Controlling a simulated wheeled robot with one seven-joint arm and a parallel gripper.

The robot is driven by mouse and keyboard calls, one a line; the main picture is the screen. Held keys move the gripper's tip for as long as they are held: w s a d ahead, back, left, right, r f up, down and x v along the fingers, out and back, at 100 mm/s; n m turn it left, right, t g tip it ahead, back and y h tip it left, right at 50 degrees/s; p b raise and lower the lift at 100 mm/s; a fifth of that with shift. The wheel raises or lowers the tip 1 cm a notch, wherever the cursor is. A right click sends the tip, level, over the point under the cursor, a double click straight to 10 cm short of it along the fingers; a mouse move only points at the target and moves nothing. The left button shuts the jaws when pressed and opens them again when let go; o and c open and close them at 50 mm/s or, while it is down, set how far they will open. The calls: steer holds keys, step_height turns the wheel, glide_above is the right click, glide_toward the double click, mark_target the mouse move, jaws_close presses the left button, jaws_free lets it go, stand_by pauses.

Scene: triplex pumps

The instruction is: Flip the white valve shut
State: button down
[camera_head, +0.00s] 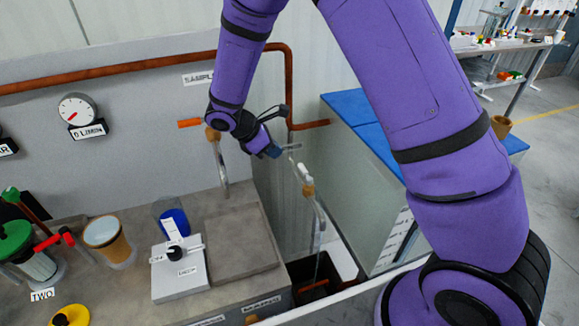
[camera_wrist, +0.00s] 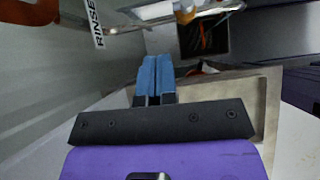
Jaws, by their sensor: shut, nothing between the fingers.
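The white valve (camera_head: 302,171) has a white lever on a brass body, on a curved metal spout in the middle of the head view. In the wrist view its white lever (camera_wrist: 155,11) shows at the top edge, partly cut off, beside the brass body. My gripper (camera_head: 274,151) is to the left of and slightly above the white lever, apart from it. In the wrist view the blue fingers of my gripper (camera_wrist: 155,65) are pressed together and empty, pointing towards the lever side.
A RINSE label (camera_wrist: 95,24) hangs near the lever. An orange-handled valve (camera_head: 190,123) with its own spout is left of my gripper. A dark basin (camera_head: 312,287) lies below the white valve. A blue-topped cabinet (camera_head: 350,108) stands to the right. A bench with cups is at left.

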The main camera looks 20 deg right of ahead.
mark_target(301, 166)
steer(key=x, duration=1)
steer(key=shift+w+a+f, duration=0.15)
steer(key=shift+a+f, duration=0.05)
steer(key=shift+f, duration=0.25)
steer(key=shift+w+d+m+g, duration=0.2)
steer(key=shift+d+m+g, duration=0.05)
steer(key=shift+m+g, duration=0.15)
steer(key=d+m+g, duration=0.1)
steer(key=m+g, duration=0.1)
steer(key=m, duration=0.1)
steer(key=shift+w+d+y, duration=0.3)
steer(key=shift+d, duration=0.05)
steer(key=s+d+m+g+y, duration=0.2)
steer(key=d+m+g+y, duration=0.3)
steer(key=m, duration=0.8)
steer(key=shift+s+d+m+y, duration=0.2)
steer(key=shift+d+m+y, duration=0.15)
steer(key=shift+y, duration=0.75)
steer(key=shift+m, duration=0.25)
